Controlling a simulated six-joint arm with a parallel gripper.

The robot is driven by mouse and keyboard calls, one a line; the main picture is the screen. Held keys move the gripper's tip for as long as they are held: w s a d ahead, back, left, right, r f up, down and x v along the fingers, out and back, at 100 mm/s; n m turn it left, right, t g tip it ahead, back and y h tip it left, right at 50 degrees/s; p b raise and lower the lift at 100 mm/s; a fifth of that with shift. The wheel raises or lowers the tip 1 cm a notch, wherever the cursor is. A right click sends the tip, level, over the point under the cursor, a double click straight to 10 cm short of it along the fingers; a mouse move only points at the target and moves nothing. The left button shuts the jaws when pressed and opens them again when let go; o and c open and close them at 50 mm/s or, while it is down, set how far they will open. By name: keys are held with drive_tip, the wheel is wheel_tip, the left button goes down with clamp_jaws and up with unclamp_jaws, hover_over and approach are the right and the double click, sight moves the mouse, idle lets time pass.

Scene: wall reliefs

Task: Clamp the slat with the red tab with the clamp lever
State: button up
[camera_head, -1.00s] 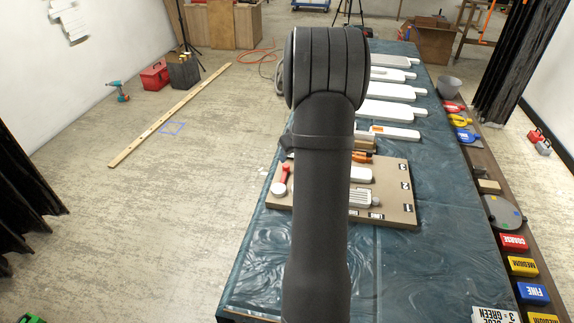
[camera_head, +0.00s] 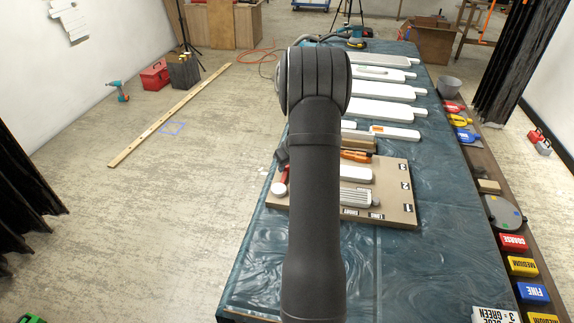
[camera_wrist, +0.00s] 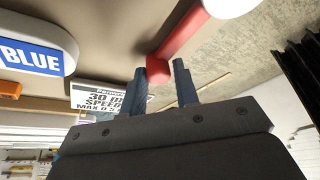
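The clamp lever (camera_wrist: 182,38) is a red bar on a round white hub. In the wrist view its red end shows at the tips of my gripper (camera_wrist: 160,76). The two fingers are apart, with a gap visible between them; whether they touch the lever is unclear. In the head view the white hub (camera_head: 279,189) sits at the board's left edge, and my arm hides most of the lever. A white slat (camera_head: 356,174) lies on the brown board (camera_head: 397,190), its left end hidden. I cannot make out which slat has a red tab; an orange piece (camera_head: 355,156) lies behind.
A ribbed white piece (camera_head: 357,198) lies nearer on the board. Several white slats (camera_head: 385,90) lie on the dark table behind it. In the wrist view a BLUE label (camera_wrist: 30,57) and a printed speed sign (camera_wrist: 108,98) show. Coloured blocks (camera_head: 513,243) line the right shelf.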

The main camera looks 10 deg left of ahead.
drive_tip(key=shift+d, duration=0.1)
clamp_jaws()
